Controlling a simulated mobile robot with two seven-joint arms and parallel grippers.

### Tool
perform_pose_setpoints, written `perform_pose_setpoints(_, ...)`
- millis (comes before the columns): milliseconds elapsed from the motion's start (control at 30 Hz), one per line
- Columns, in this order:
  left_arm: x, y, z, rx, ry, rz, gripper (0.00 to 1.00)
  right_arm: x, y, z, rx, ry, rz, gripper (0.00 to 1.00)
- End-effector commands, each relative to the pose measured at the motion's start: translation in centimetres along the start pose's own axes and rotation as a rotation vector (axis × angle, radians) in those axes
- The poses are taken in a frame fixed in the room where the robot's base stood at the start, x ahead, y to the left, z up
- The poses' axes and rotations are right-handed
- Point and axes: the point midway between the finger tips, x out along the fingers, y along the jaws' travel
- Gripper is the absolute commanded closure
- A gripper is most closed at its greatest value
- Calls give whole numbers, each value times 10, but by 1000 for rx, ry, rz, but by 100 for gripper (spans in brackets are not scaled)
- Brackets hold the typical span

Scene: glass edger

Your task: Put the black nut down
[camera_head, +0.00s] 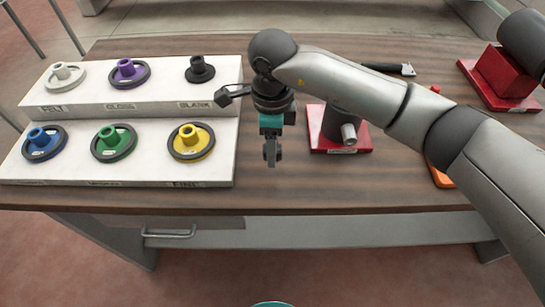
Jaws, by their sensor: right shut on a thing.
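My right gripper (271,157) reaches in from the right and points down over the front of the wooden table, just right of the white stepped rack. It is shut on a small dark thing at its fingertips, which I take to be the black nut; its outline is hard to tell from the dark fingers. It appears to be held above the table top. A black hub piece (200,70) sits at the BLANK place on the rack's upper step. My left gripper does not show.
The white rack (75,178) holds several coloured wheels on two steps. A red base (361,142) with a dark cylinder and metal shaft stands right of the gripper. A black-handled tool (388,68), another red block (503,78) and an orange item (438,176) lie further right.

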Motion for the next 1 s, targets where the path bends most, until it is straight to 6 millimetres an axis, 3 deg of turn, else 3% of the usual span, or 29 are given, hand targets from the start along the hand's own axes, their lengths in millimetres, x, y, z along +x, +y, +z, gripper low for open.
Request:
perform_pose_setpoints(400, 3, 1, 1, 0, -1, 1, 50, 46, 0, 1, 0, -1, 0, 100)
perform_pose_setpoints(767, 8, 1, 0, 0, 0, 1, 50, 50, 0, 0, -1, -1, -1, 100)
perform_pose_setpoints(800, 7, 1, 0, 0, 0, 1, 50, 49, 0, 0, -1, 0, 0, 42)
perform_pose_setpoints(1000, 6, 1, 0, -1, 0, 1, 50, 48, 0, 0, 0, 0, 0, 19)
